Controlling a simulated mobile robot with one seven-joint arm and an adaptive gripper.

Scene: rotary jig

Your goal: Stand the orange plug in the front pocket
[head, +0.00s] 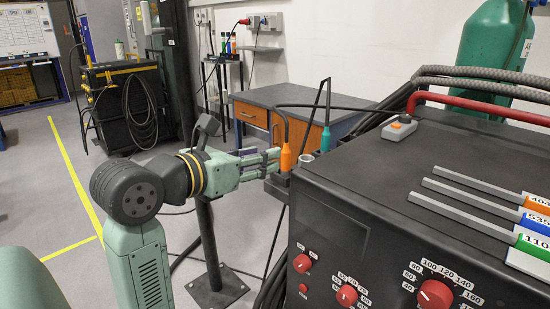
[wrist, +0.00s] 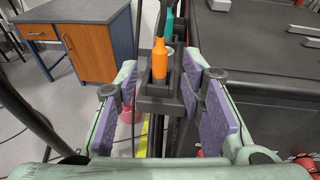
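The orange plug (head: 286,158) stands roughly upright with a black cable out of its top. In the wrist view the plug (wrist: 159,62) sits in a black holder (wrist: 157,103), its lower end hidden by the pocket walls. A teal plug (head: 325,140) stands behind it, also seen in the wrist view (wrist: 169,24). My gripper (head: 273,161) reaches level toward the orange plug from the left. In the wrist view my gripper (wrist: 159,78) is open, purple pads wide apart. The plug is between or just beyond the fingertips; I see no contact.
The large black machine (head: 390,215) with red knobs stands close on the right. A black post (head: 208,240) stands under my arm. A desk with an orange-brown front (head: 252,114) is behind. Loose cables hang near the holder. Open floor lies at the left.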

